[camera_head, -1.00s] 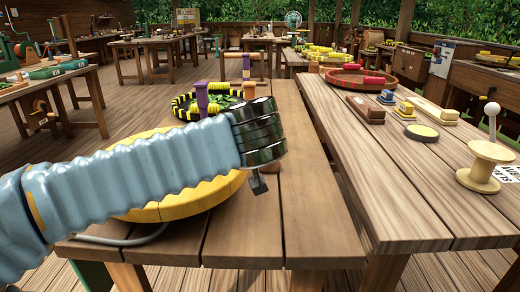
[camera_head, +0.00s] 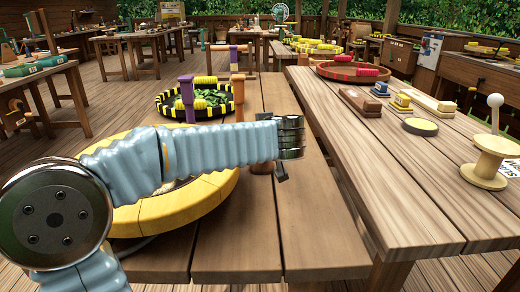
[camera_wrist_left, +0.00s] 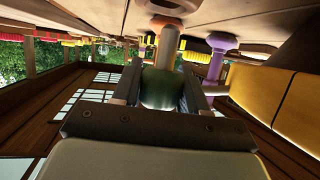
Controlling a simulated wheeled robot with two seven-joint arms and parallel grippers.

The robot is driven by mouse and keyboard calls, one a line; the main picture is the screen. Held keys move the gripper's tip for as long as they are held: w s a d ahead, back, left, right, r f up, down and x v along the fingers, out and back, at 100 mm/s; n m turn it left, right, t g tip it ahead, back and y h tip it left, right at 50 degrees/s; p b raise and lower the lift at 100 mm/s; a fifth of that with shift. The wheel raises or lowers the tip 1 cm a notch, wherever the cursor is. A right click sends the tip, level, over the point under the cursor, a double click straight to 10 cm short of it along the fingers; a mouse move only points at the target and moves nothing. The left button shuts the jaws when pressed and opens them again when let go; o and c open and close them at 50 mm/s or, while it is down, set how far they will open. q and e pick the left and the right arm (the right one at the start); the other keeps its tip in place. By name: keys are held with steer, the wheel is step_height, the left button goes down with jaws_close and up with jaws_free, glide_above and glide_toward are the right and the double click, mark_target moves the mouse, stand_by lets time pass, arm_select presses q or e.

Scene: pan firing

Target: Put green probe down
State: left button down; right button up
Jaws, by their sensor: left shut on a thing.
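In the left wrist view, my left gripper (camera_wrist_left: 160,82) is shut on a dark green rounded piece (camera_wrist_left: 160,90), which I take to be the green probe. A tan shaft (camera_wrist_left: 167,48) extends from it toward a brown round piece (camera_wrist_left: 165,22) at the wooden surface, which is at the top of this picture. I cannot tell whether they touch. In the head view, my left gripper (camera_head: 281,172) is low over the near table, mostly hidden behind my wrist, and the probe cannot be made out. My right gripper is not in view.
A yellow ring (camera_head: 185,215) lies left under my arm. Behind it are a black-and-yellow tray (camera_head: 165,104) of green pieces and purple (camera_head: 187,98) and orange posts. The right table (camera_head: 400,190) holds blocks, a disc (camera_head: 420,127) and a spool (camera_head: 488,160). The near tabletop's right side is clear.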

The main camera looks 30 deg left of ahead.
arm_select(q)
steer(key=shift+w+f, duration=0.4)
steer(key=shift+f, duration=0.1)
step_height(320, 180, down, 4)
steer(key=shift+w+r+b, duration=0.15)
steer(key=shift+r+b, duration=0.05)
steer(key=shift+b, duration=0.4)
steer(key=shift+r, duration=0.1)
steer(key=c, duration=0.6)
jaws_free()
steer(key=p+v, duration=0.1)
steer(key=v, duration=1.1)
